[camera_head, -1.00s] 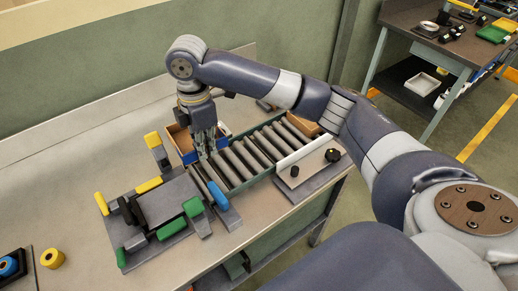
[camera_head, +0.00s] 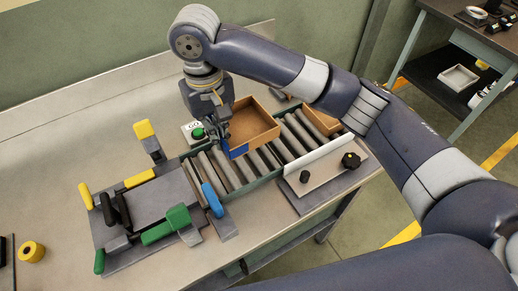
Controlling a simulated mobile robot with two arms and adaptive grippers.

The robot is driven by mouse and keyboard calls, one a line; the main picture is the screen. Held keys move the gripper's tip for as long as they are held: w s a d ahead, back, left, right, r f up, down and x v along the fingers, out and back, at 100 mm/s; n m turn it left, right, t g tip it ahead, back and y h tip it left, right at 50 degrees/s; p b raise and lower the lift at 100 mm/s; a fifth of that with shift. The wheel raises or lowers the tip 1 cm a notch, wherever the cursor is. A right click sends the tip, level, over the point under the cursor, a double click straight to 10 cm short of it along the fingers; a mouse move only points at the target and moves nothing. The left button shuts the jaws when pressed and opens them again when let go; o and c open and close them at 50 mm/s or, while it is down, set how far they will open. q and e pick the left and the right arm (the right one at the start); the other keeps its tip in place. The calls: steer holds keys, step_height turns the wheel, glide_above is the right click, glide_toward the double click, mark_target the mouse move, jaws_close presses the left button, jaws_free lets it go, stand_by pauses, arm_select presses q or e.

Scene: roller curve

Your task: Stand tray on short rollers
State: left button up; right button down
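The tray (camera_head: 252,123) is a brown open box with a blue patch on its near end. It is over or on the rollers (camera_head: 223,167), at the far side of the row; I cannot tell whether it rests on them. My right gripper (camera_head: 219,138) is at the tray's left near corner and appears shut on its wall; the fingertips are partly hidden. The grey rollers run in a green frame, shorter towards the near edge of the curve. My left gripper is not in view.
A white GO box with a green button (camera_head: 197,133) stands left of the gripper. A second brown box (camera_head: 322,121) is at the right end. A fixture plate (camera_head: 158,200) with green, yellow and black handles lies left. A plate with black knobs (camera_head: 322,173) lies right.

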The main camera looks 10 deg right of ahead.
steer(key=shift+f, duration=0.25)
steer(key=p, duration=0.1)
glide_above(224, 167)
step_height(224, 167, down, 6)
steer(key=shift+r, duration=0.15)
step_height(224, 167, down, 4)
steer(key=shift+r+p, duration=0.15)
steer(key=shift+p, duration=0.3)
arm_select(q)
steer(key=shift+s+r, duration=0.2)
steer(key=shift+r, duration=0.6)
arm_select(e)
steer(key=c, duration=2.3)
jaws_free()
steer(key=o, duration=0.5)
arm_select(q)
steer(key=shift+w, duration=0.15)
